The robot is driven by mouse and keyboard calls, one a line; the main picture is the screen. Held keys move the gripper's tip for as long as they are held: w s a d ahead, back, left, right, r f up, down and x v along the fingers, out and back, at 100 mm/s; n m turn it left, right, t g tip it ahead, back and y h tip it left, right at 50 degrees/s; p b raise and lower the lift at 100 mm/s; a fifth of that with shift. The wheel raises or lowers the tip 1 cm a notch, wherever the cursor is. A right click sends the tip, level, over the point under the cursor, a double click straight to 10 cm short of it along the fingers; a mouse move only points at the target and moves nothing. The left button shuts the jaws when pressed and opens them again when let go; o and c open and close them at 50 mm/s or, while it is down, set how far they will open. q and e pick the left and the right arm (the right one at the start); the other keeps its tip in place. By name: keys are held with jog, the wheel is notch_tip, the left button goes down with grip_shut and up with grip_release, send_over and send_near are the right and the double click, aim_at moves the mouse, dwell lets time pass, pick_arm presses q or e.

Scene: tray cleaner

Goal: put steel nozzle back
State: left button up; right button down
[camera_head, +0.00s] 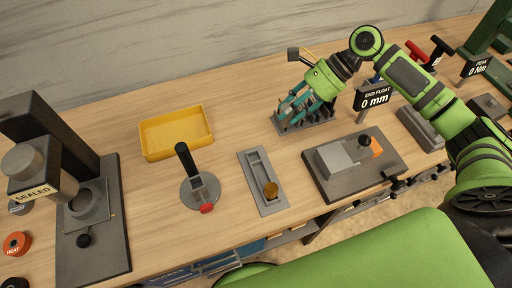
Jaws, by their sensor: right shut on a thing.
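My right gripper (292,105) comes in from the right with its teal fingers pointing down and to the left. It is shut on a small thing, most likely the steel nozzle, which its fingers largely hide. The fingertips are at a grey rack (319,122) with several upright parts, at the back middle of the bench. I cannot tell whether the held thing is in a slot of the rack or above it. My left gripper is not in view.
A yellow tray (176,133) lies left of the rack. A black-handled lever (200,188), a slide plate (263,181) and a grey fixture (351,163) stand nearer. The "END FLOAT 0 mm" sign (375,98) is close to my right arm. A press (50,160) is at left.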

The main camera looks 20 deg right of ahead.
jog(key=p+x, duration=0.1)
jog(key=x, duration=0.3)
jog(key=s+p+x, duration=0.1)
jog(key=x, duration=0.3)
jog(key=s+p+x, duration=0.1)
jog(key=p+x, duration=0.1)
jog(key=x, duration=0.2)
jog(key=shift+a+r, duration=0.2)
jog(key=shift+a, duration=0.2)
jog(key=shift+f, duration=0.55)
jog(key=shift+f, duration=0.6)
jog(key=c, duration=0.8)
grip_release()
